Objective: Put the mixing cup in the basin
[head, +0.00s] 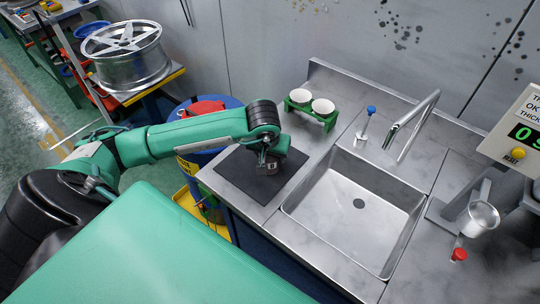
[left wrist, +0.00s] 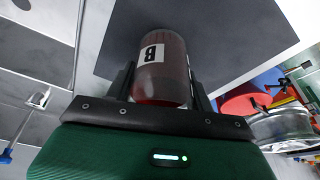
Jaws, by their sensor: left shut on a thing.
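The mixing cup (left wrist: 163,72), a see-through reddish-brown cup with a white label marked B, is between the two fingers of my left gripper (left wrist: 161,88) in the left wrist view. The gripper is shut on it. In the head view my left gripper (head: 268,160) is over the dark mat (head: 240,177), left of the sink; the cup is mostly hidden there by the gripper. I cannot tell whether the cup touches the mat. The basin (head: 340,225) is a steel sink to the right, empty, with a dark drain. My right gripper is out of view.
A green rack (head: 314,112) with two white cups stands behind the basin. A blue-topped tool (head: 366,122) and a curved tap (head: 412,122) stand at its back edge. A metal cup (head: 478,218) on a stand and a red-capped item (head: 458,254) are at right.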

